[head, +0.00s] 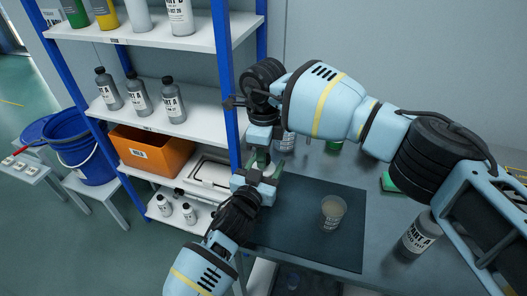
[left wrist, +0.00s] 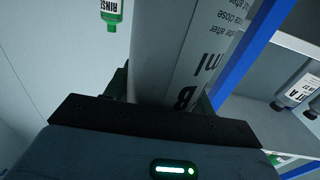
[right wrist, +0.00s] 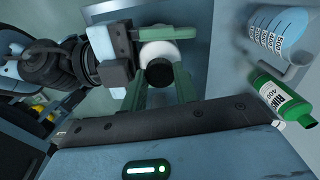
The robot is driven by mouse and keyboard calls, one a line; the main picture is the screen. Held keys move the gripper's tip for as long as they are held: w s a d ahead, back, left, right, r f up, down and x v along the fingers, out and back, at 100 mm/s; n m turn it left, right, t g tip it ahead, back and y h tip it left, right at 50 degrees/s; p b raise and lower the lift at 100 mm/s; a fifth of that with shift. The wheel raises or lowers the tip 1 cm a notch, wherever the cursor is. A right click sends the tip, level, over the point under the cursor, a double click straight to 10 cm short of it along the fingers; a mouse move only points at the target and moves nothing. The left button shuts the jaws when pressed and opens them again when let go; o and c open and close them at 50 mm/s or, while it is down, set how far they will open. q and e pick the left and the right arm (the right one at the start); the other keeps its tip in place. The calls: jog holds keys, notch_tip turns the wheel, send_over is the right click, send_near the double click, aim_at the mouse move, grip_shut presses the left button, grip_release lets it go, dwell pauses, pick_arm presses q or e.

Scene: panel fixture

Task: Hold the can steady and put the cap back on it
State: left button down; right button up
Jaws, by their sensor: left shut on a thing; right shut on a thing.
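The can is a pale cylinder with dark print, large in the left wrist view (left wrist: 190,50). My left gripper (head: 268,174) is shut around its side. In the right wrist view the can's white top (right wrist: 158,48) shows beside a green finger of my left gripper. The black cap (right wrist: 160,73) is between the green fingers of my right gripper (right wrist: 160,88), which is shut on it. The cap overlaps the can's top in that view; whether they touch is unclear. In the head view my right gripper (head: 262,154) points down above my left gripper, and both largely hide can and cap.
A dark mat (head: 300,245) on the bench carries a clear cup (head: 333,212). A PART A bottle (head: 420,235) stands right of it. A blue-posted shelf (head: 195,95) with bottles and an orange bin (head: 152,150) is close on the left. A RINSE bottle (right wrist: 285,100) is nearby.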

jog(key=m, duration=0.9)
jog(key=shift+m, duration=0.4)
jog(key=m, duration=0.4)
jog(key=shift+m, duration=0.4)
jog(key=m, duration=0.6)
jog(key=o, duration=1.2)
jog(key=shift+c, duration=0.2)
notch_tip(320, 180, up, 12)
